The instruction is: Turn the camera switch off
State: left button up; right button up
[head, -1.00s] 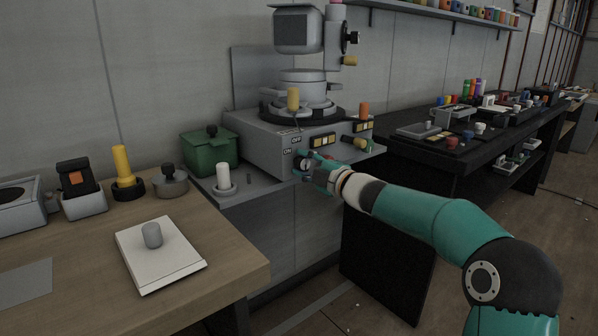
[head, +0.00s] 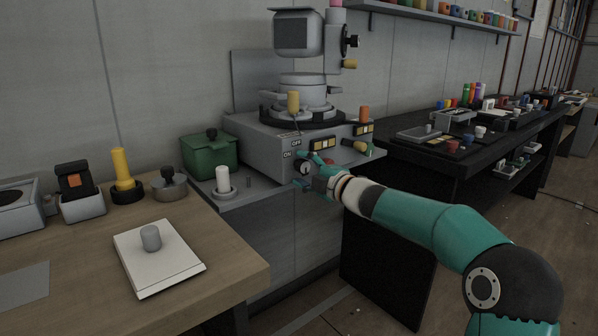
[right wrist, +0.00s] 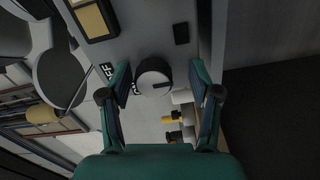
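The camera switch is a round dark knob with a pale face (head: 303,167) on the front panel of the grey camera stand (head: 262,143). OFF and ON labels sit beside it. In the right wrist view the knob (right wrist: 153,77) lies between my fingertips, with a dark mark on its face. My right gripper (head: 301,172) is in front of the panel; in the right wrist view the gripper (right wrist: 163,85) is open, with a gap between each finger and the knob. I cannot tell which label the knob points to. My left gripper is not in view.
A white cylinder (head: 223,179) and a green box (head: 209,155) stand at the left. A wooden table (head: 225,262) is in the left foreground.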

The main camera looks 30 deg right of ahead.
jog(key=shift+s+r, duration=0.1)
jog(key=shift+r, duration=0.05)
jog(key=s, duration=1.1)
jog(key=shift+s+d, duration=0.4)
jog(key=shift+d, duration=0.05)
